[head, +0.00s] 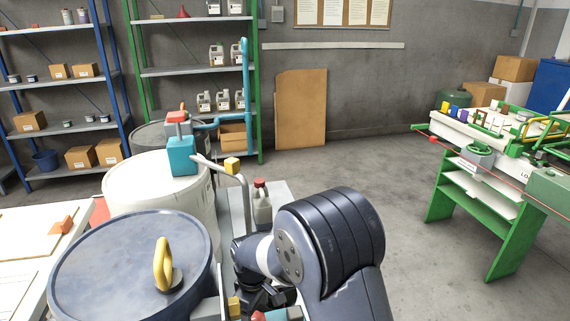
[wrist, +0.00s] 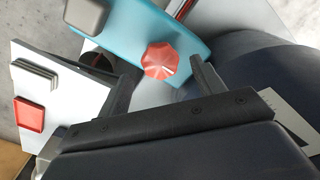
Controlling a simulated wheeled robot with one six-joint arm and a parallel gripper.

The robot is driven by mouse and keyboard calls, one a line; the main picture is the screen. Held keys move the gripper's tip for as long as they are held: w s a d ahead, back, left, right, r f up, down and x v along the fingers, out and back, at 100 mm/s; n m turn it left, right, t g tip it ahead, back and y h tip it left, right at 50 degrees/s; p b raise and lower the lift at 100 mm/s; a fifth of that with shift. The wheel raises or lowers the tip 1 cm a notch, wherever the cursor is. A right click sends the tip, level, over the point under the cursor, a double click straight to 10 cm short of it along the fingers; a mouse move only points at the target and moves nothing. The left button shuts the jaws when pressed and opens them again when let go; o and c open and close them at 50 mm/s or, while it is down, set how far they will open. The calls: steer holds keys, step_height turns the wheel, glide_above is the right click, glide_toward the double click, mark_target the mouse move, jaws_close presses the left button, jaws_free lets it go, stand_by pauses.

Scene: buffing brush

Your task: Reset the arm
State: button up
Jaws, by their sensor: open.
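My gripper (wrist: 163,70) is open in the wrist view, its two dark fingers apart with nothing held between them. Beyond the fingertips is a red faceted knob (wrist: 162,60) on a teal body; I cannot tell the exact gap. In the head view my dark arm (head: 335,240) is bent at the lower middle, and I cannot make out the fingers there. A yellow loop handle (head: 163,264) on a small dark base stands on the blue drum lid (head: 95,268), left of my arm. I cannot tell whether it is the brush.
A pale drum (head: 165,183) and a teal pump head (head: 182,156) stand behind the blue drum. A white-topped table (head: 22,240) is at the left. A green workbench (head: 475,190) stands at the right. Open floor (head: 395,170) lies between my arm and the bench.

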mark_target(257, 318)
step_height(257, 318, down, 3)
steer(key=shift+f, duration=0.1)
steer(key=n+b, duration=0.1)
steer(key=n, duration=0.7)
steer(key=shift+n+b, duration=0.4)
steer(key=n+b, duration=0.1)
steer(key=n, duration=0.3)
steer(key=shift+n, duration=0.3)
steer(key=n+b, duration=0.1)
steer(key=n, duration=0.3)
steer(key=shift+b, duration=0.35)
steer(key=shift+r+n, duration=0.2)
steer(key=shift+n, duration=0.2)
steer(key=shift+r, duration=0.9)
